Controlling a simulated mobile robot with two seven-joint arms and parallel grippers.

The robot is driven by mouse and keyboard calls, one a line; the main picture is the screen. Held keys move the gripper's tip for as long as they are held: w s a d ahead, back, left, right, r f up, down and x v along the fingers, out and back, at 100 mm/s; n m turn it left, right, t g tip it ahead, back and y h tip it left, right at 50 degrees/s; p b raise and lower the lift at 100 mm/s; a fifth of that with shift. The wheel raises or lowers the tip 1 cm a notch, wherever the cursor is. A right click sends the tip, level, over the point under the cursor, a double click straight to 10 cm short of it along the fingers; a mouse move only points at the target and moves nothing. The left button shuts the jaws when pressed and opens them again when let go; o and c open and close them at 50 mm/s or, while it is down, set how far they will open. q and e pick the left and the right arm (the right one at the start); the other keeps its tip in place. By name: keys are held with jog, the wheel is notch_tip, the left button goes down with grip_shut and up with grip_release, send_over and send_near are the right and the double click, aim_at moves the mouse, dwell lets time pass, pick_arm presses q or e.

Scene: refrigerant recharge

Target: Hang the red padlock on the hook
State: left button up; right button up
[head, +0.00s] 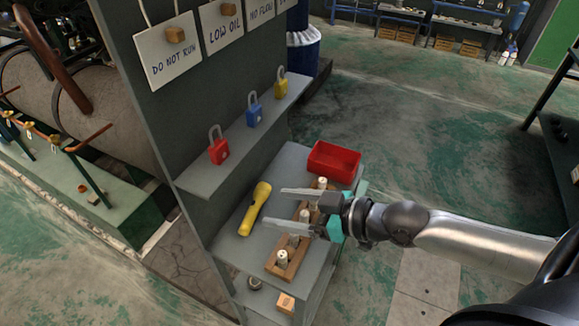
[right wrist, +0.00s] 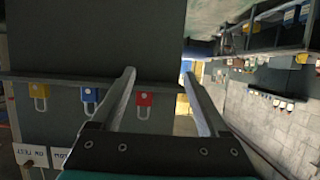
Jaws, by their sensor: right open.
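The red padlock (head: 218,150) stands upright, shackle up, at the near end of a narrow grey shelf (head: 205,178) on the dark panel. In the right wrist view the red padlock (right wrist: 144,99) appears inverted, between the lines of the two fingers. My right gripper (head: 272,206) is open and empty, apart from the padlock, to its lower right and above the cart. Its spread fingers (right wrist: 159,73) also show in the right wrist view. I cannot make out the hook for certain. My left gripper is not in view.
Blue (head: 254,115) and yellow (head: 281,86) padlocks stand farther along the shelf. Signs such as "DO NOT RUN" (head: 172,60) hang above. The cart (head: 232,252) holds a yellow flashlight (head: 255,208), a red bin (head: 333,161) and a wooden rack (head: 277,268).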

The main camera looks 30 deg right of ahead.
aim_at(223, 149)
jog(key=shift+w+r+t+y+p, duration=0.7)
jog(key=shift+w+r, duration=1.05)
jog(key=shift+r, duration=1.75)
jog(key=x, duration=0.3)
jog(key=r+p+x, duration=0.1)
jog(key=x, duration=0.2)
jog(key=p+x, duration=0.1)
jog(key=x, duration=0.2)
jog(key=shift+w+d+r, duration=0.1)
jog(key=shift+w+r, duration=0.2)
jog(key=shift+w, duration=0.15)
jog(key=shift+w+a+f, duration=0.1)
jog(key=shift+w+a, duration=0.35)
jog(key=shift+w, duration=0.1)
jog(key=c, duration=1.2)
jog(key=shift+o, duration=0.2)
jog(key=shift+r+p, duration=0.95)
jog(key=shift+p, duration=0.05)
